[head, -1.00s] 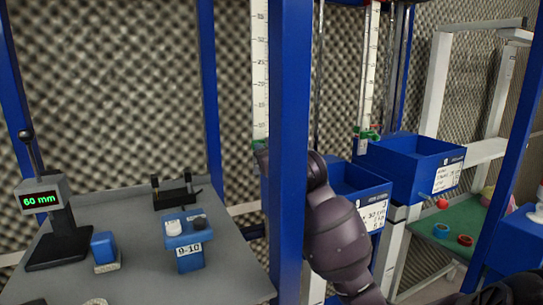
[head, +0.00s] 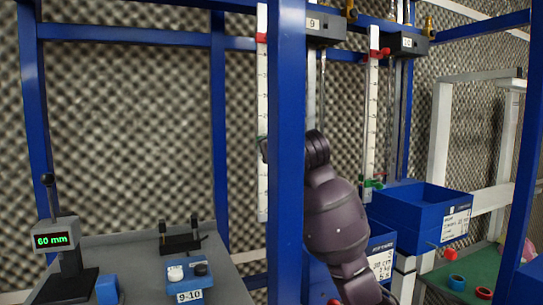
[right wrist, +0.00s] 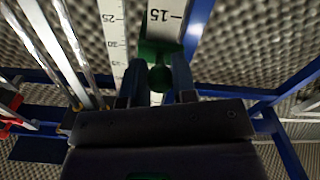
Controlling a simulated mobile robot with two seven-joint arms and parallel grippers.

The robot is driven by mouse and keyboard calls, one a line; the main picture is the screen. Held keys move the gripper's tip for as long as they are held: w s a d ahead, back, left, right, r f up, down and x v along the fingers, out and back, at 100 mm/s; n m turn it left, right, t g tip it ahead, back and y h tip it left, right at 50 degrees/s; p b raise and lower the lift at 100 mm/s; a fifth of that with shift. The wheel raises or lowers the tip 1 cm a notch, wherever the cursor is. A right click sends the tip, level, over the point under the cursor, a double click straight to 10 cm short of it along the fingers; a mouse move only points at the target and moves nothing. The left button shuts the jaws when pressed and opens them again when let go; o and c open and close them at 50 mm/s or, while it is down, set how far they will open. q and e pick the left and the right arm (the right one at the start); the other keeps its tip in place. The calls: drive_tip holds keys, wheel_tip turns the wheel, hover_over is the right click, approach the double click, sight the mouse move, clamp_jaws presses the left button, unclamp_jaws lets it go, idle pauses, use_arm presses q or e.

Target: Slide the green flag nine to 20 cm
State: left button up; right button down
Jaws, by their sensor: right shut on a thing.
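My right gripper (right wrist: 157,84) is shut on the knob of a green flag (right wrist: 156,50). In the right wrist view the flag sits on a white scale, with the mark 15 (right wrist: 166,15) beside it. In the head view my right gripper (head: 266,150) is at the middle of the left scale (head: 263,100), below the box labelled 9 (head: 316,26). The blue post partly hides it, and the flag hardly shows there. A red flag (head: 262,38) is near the top of this scale. My left gripper is out of view.
A blue post (head: 287,220) stands in front of the gripper. The second scale (head: 371,120) has its own red flag (head: 379,55) and green flag (head: 373,183). Blue bins (head: 415,222) hang low right. A grey table (head: 225,290) with a 60 mm display (head: 52,240) is left.

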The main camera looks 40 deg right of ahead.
idle(0.3)
drive_tip(key=c, duration=0.9)
unclamp_jaws()
drive_tip(key=b+v, duration=0.2)
drive_tip(key=v, duration=0.8)
drive_tip(key=shift+s, duration=0.4)
